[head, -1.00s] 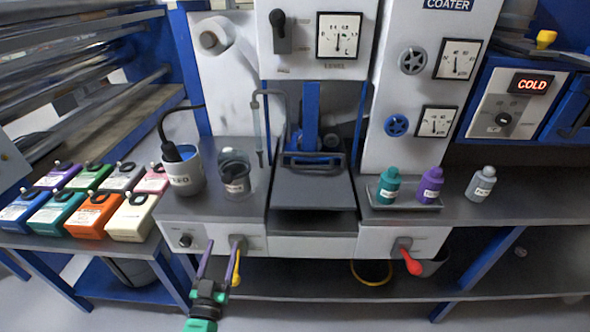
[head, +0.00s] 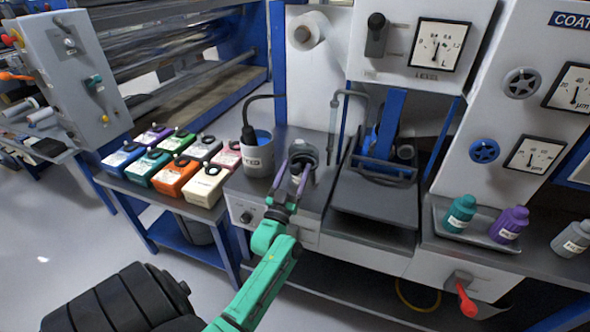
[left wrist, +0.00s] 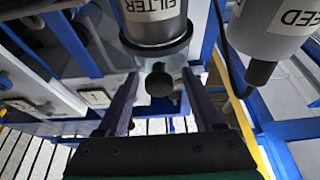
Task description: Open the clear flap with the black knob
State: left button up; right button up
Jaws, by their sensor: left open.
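The filter canister (head: 301,152) is a grey cylinder with a dark top, standing on the coater's bench. In the left wrist view the canister (left wrist: 152,12) shows an upside-down FILTER label. A round black knob (left wrist: 159,82) sits at its end, on what looks like a clear cover (left wrist: 148,58); the cover's outline is hard to make out. My left gripper (head: 294,172) is open in front of the canister. In the left wrist view its two purple fingers (left wrist: 160,92) stand either side of the knob, with gaps beside it. My right gripper is not in view.
The FEED pot (head: 257,155) with a black cable stands just left of the canister. A dark tray (head: 373,198) lies to its right, with a thin bent pipe (head: 334,125) between. Several coloured boxes (head: 205,186) fill the left table. Bottles (head: 461,213) stand at right.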

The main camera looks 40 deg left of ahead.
pick_arm(q)
grip_shut()
jog(key=shift+f, duration=0.1)
dwell(1.2)
